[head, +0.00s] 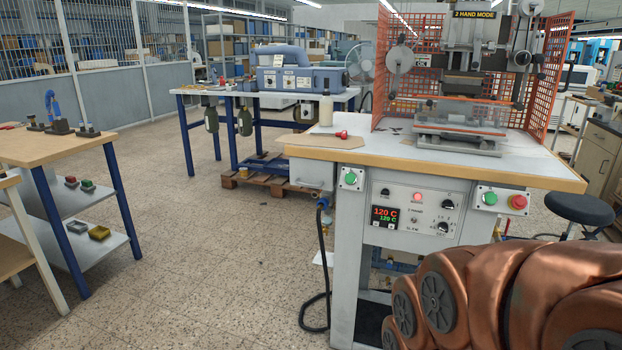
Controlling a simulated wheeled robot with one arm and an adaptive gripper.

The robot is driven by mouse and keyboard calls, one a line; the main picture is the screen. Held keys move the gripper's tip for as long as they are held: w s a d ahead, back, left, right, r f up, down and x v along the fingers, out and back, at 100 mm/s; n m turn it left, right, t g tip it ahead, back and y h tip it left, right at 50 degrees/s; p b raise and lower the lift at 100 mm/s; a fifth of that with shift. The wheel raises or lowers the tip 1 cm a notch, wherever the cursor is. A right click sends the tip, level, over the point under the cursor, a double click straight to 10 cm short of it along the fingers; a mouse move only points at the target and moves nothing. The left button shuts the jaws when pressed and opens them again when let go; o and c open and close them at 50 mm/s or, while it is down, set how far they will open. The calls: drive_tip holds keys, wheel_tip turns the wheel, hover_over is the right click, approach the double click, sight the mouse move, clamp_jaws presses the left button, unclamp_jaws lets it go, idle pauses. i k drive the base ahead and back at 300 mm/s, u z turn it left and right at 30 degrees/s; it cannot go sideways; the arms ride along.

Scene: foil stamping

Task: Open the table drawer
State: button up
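The foil stamping table (540,170) stands right of centre, with a white top and a wooden front edge. A small grey drawer-like box (312,174) hangs under the left end of its top. It looks shut, but its handle is too small to make out clearly. My copper-coloured arm links fill the lower right corner and cover part of the table's lower front. My gripper does not show in this view.
The stamping press (460,120) stands on the table before an orange mesh guard. A control panel (416,210) is below the top. A black cable (322,265) hangs to the floor beside the table. A wooden workbench (50,145) is at left; open floor (200,240) lies between.

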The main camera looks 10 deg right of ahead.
sight(306, 172)
drive_tip(key=z, duration=0.55)
drive_tip(key=k, duration=1.3)
drive_tip(key=u, duration=0.25)
drive_tip(key=i, duration=0.75)
drive_tip(key=u, duration=1.1)
drive_tip(key=i, duration=1.05)
drive_tip(key=u, duration=0.05)
